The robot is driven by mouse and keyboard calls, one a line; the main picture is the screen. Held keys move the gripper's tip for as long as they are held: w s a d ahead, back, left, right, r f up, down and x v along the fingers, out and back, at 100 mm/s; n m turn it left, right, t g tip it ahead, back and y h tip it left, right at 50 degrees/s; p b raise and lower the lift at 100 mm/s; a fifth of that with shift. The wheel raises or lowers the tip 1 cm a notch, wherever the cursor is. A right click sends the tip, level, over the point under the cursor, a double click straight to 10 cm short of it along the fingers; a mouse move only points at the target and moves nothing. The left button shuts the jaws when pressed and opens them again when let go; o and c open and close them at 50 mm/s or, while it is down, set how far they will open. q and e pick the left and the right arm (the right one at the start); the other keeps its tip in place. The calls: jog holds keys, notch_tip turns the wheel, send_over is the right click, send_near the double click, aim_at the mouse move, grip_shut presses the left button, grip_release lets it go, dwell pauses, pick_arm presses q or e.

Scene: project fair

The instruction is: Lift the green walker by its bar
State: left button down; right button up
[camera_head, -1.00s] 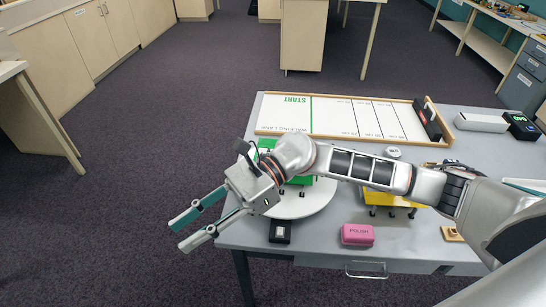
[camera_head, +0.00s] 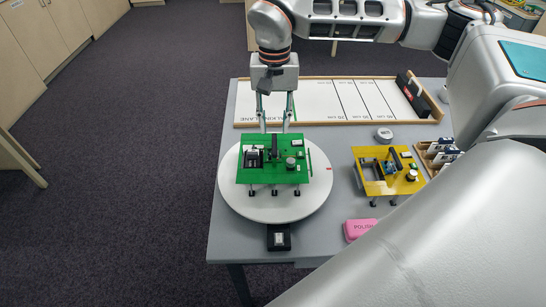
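The green walker (camera_head: 264,174) stands on its short dark legs on a round white turntable (camera_head: 240,206). It is a flat green plate carrying several small parts. A dark upright piece (camera_head: 275,147), perhaps its bar, shows near the middle of its far half. My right gripper (camera_head: 274,127) points down at the far edge of the green walker. Its two fingers are apart with nothing seen between them. The fingertips are partly hidden by the far edge of the plate, and I cannot tell whether they touch it. My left gripper is not in view.
A yellow walker (camera_head: 375,186) stands to the right. A pink POLISH block (camera_head: 357,229) and a small black device (camera_head: 278,238) are near the front edge. A white lane board (camera_head: 325,102) lies behind. A round grey item (camera_head: 384,134) and a card holder (camera_head: 436,156) are at right.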

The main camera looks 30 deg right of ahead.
aim_at(274, 143)
jog(key=f, duration=0.7)
jog(key=shift+s+a, duration=0.2)
jog(key=shift+s, duration=0.1)
grip_shut()
